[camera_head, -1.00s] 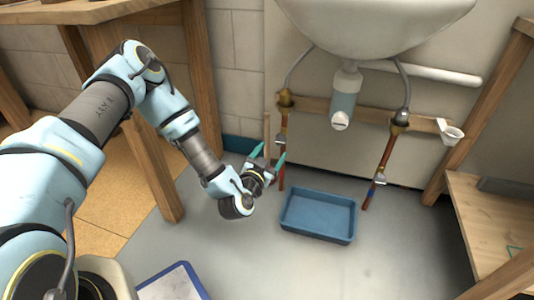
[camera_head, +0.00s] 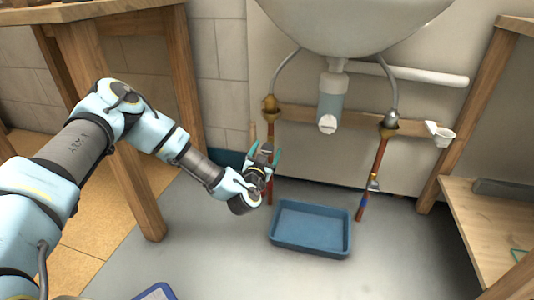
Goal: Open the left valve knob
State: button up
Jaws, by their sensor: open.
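The left pipe (camera_head: 270,126) runs down under the sink from a brass fitting (camera_head: 270,104). My gripper (camera_head: 264,152) is in front of this pipe's lower part, with its teal fingertips pointing up and apart, one on each side of the pipe in the picture. It holds nothing that I can see. The left valve knob is hidden behind my gripper, and I cannot tell whether the fingers touch it. The right pipe (camera_head: 380,157) carries a similar valve (camera_head: 374,183) lower down.
A blue tray (camera_head: 311,249) lies on the floor below the pipes. The sink (camera_head: 350,25) and its drain trap (camera_head: 331,97) hang above. A wooden shelf (camera_head: 480,225) stands at right.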

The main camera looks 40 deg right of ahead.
jog(key=shift+w+d, duration=0.1)
jog(key=shift+d, duration=0.1)
jog(key=shift+c, duration=0.2)
grip_shut()
dwell(0.4)
